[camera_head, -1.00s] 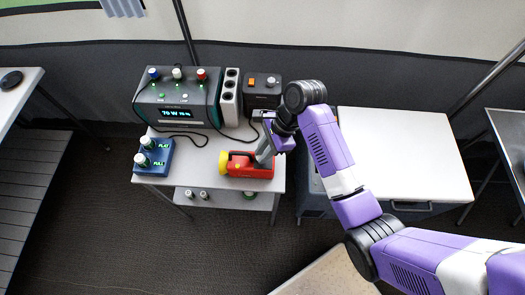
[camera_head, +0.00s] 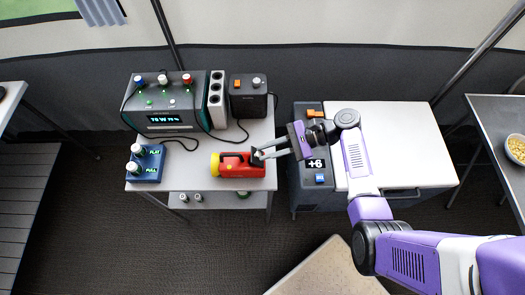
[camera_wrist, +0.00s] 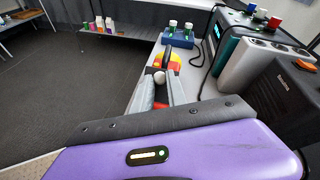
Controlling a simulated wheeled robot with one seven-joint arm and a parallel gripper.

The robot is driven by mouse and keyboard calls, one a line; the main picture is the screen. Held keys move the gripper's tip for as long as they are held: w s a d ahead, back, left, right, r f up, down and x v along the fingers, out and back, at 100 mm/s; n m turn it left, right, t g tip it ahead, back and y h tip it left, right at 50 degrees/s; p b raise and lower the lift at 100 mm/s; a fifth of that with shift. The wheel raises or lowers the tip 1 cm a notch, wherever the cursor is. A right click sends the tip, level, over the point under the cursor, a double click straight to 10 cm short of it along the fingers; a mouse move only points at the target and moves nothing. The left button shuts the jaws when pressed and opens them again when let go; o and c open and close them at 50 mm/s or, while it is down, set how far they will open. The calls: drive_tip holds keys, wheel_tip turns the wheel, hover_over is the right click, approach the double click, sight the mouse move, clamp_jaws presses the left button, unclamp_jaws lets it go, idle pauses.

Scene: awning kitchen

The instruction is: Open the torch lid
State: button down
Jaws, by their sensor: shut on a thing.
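The torch (camera_head: 236,168) is red with a yellow head at its left end. It lies on its side near the front right edge of the small white table. My gripper (camera_head: 258,155) reaches in from the right, its two grey fingers shut on the torch's right end. In the wrist view, the torch (camera_wrist: 174,58) shows beyond the fingers, with a pale round knob between the fingertips (camera_wrist: 159,80). The fingers hide part of that end, so I cannot clearly see the lid's edge or whether it is open.
The white table (camera_head: 205,180) also holds a grey device with a display (camera_head: 168,118), a blue block with green-and-white knobs (camera_head: 146,163), and a dark box (camera_head: 249,97). Cables lie behind the torch. A white-topped cabinet (camera_head: 395,140) stands to the right.

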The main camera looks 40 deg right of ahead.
drive_tip(key=shift+s+d+f+n+t+y+b, duration=0.15)
drive_tip(key=shift+s+d+f+t+y+b, duration=0.25)
drive_tip(key=shift+y+b, duration=0.75)
drive_tip(key=shift+s+d+f+n+t+y+b, duration=0.3)
drive_tip(key=shift+t+y+b, duration=0.45)
drive_tip(key=shift+b, duration=0.65)
drive_tip(key=shift+s+d+f+n+t+y+b, duration=0.15)
drive_tip(key=shift+d+t+y+b, duration=0.25)
drive_tip(key=shift+y+b, duration=0.85)
drive_tip(key=c, duration=1.3)
unclamp_jaws()
drive_tip(key=shift+d, duration=0.15)
drive_tip(key=b, duration=0.6)
approach(258, 154)
drive_tip(key=shift+v, duration=1.9)
